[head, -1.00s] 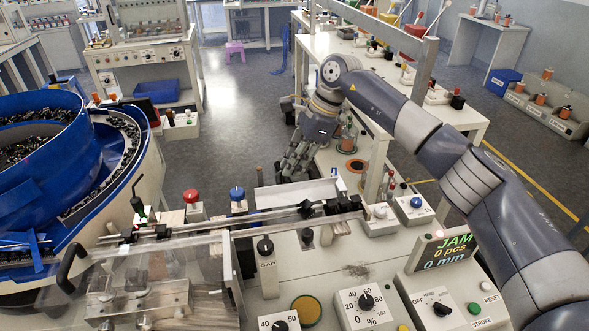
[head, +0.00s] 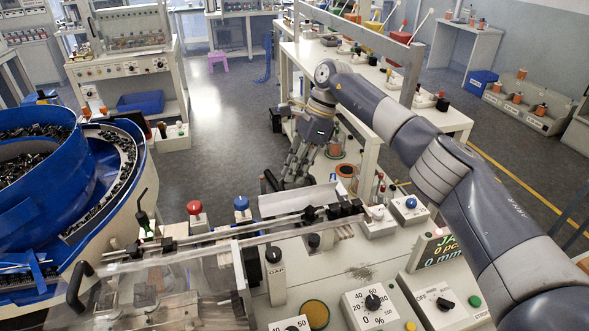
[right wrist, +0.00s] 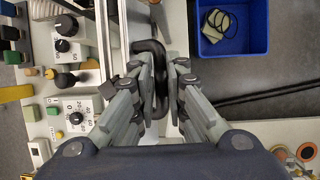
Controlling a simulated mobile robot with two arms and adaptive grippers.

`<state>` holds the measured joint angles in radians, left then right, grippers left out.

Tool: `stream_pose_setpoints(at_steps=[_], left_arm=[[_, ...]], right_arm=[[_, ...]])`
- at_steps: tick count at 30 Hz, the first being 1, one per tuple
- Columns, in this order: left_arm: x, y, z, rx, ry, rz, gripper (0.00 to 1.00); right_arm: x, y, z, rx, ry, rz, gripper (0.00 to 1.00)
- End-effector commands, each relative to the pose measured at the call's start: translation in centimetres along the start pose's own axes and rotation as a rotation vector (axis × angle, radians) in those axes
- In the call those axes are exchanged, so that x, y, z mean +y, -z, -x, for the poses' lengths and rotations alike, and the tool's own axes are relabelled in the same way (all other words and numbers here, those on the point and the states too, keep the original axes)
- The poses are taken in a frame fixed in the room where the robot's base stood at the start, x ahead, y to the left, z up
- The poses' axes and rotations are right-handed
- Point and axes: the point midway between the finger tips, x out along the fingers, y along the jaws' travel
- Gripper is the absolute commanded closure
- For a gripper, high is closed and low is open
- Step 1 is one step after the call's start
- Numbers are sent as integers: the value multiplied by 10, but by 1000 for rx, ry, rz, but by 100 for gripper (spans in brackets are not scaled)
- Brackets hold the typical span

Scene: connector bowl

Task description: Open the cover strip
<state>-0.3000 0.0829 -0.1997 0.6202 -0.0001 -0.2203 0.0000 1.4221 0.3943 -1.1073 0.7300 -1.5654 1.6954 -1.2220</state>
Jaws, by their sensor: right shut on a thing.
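My right gripper (head: 287,176) is at the back edge of the machine table in the head view, its fingers pointing down. In the right wrist view, its fingers (right wrist: 163,68) are shut on a black bent handle (right wrist: 160,82), one finger on each side of it. A black piece (head: 268,181) shows beside the fingers in the head view. A pale, strip-like plate (head: 298,199) lies just in front of the gripper, behind the long rail. I cannot tell for certain which part is the cover strip, or how the handle joins it. My left gripper is not in view.
The rail (head: 235,229) with black clamps crosses the table. A red button (head: 194,207) and a blue button (head: 241,203) stand behind it. A clear cover (head: 150,275) is at the front left, a blue feeder bowl (head: 30,215) at far left. A blue bin (right wrist: 233,28) shows in the wrist view.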

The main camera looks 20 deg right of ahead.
Motion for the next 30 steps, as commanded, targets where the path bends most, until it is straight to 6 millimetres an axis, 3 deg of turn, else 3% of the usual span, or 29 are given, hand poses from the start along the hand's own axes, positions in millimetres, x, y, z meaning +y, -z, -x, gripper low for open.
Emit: stream_pose_setpoints(at_steps=[8,9,11,12,30], left_arm=[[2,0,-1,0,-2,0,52],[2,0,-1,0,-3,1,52],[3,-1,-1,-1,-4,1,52],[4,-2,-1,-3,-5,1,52],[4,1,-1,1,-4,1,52]], right_arm=[[-5,3,-2,3,21,-2,100],[-5,3,-2,4,20,-2,83],[-5,3,-3,4,20,-2,69],[-5,3,-3,4,19,-2,67],[-4,1,-2,1,17,-2,67]])
